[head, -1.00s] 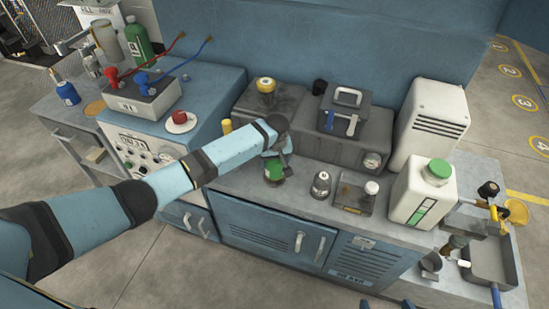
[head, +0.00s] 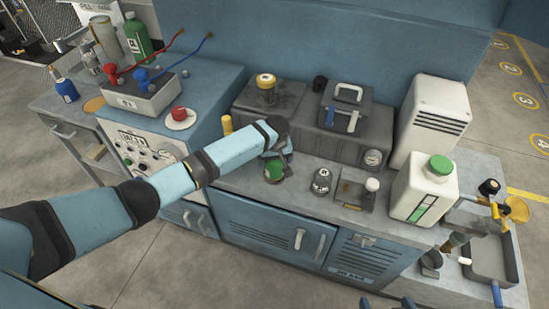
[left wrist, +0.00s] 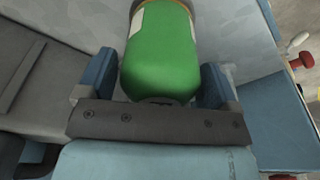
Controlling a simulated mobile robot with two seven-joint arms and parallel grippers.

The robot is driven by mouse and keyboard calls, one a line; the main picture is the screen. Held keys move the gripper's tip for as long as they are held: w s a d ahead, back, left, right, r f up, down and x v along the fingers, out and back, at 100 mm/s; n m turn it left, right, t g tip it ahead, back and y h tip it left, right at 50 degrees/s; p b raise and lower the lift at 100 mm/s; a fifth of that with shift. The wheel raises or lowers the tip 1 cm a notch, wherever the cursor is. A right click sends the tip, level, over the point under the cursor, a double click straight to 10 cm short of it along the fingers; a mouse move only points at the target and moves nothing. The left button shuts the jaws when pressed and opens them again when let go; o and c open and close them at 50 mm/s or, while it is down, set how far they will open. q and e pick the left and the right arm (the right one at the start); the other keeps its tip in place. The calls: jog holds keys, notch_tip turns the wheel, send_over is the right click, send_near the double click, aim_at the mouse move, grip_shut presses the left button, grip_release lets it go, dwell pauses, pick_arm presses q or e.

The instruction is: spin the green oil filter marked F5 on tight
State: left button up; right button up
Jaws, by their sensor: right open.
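The green oil filter (head: 274,172) is on the grey bench top, just below the end of my left arm. My left gripper (head: 278,158) is around it, and its hand hides part of the filter. What the filter's end meets is hidden. Only the blue tips of my right gripper (head: 402,302) show at the bottom edge, apart and empty.
A small dark canister (head: 321,181) and a grey tray (head: 350,194) stand right of the filter. A white jug with a green cap (head: 420,195) is further right. A dark tank (head: 325,140) stands behind. The floor in front is clear.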

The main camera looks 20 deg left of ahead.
pick_arm(q)
jog(key=shift+o, duration=0.8)
jog(key=shift+r, duration=0.1)
notch_tip(320, 180, up, 13)
jog(key=s+d+p, duration=0.1)
jog(key=s, duration=0.1)
jog(key=shift+r, duration=0.2)
